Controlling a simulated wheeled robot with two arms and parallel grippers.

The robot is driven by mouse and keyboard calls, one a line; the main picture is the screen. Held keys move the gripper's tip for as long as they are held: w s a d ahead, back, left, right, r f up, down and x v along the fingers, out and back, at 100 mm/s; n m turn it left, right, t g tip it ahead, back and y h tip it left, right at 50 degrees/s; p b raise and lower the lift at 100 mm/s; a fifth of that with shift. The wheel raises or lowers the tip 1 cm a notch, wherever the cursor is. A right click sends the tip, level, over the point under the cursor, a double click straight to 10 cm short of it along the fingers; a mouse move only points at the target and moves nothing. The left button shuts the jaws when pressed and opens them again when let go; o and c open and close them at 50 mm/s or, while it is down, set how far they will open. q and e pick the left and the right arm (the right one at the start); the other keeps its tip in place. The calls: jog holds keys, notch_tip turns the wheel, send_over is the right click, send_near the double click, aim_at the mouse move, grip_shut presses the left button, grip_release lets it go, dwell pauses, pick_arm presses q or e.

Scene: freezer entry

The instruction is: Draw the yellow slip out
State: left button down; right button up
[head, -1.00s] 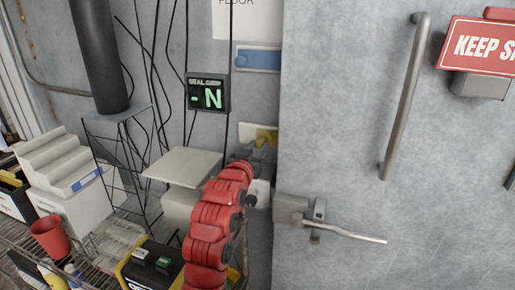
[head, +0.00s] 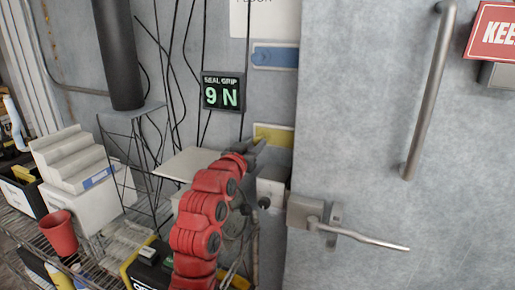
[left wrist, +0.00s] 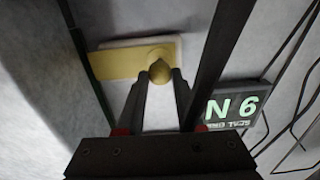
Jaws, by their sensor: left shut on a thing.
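The yellow slip (head: 273,135) sits against a pale plate on the grey wall, left of the big door. In the left wrist view the slip (left wrist: 120,64) is a flat yellow strip with a rounded yellow tab at its right end. My left gripper (head: 257,147) is at the slip's lower edge in the head view. In the left wrist view my left gripper (left wrist: 160,78) is shut on the tab, with a finger on each side. The slip still lies over its pale plate. My right gripper is in neither view.
A display (head: 223,92) reads "SEAL GRIP 9 N". A blue slip (head: 275,57) is on the wall above. The door has a lever latch (head: 350,236) and a tall handle (head: 430,95). A red cup (head: 59,233) stands on the wire shelf, lower left.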

pick_arm(q)
jog(key=c, duration=0.5)
grip_release()
jog(key=shift+c, duration=0.2)
jog(key=shift+s+a, duration=0.1)
jog(key=shift+s, duration=0.4)
jog(key=b+v, duration=0.8)
jog(key=v, duration=0.8)
jog(key=shift+s, duration=0.25)
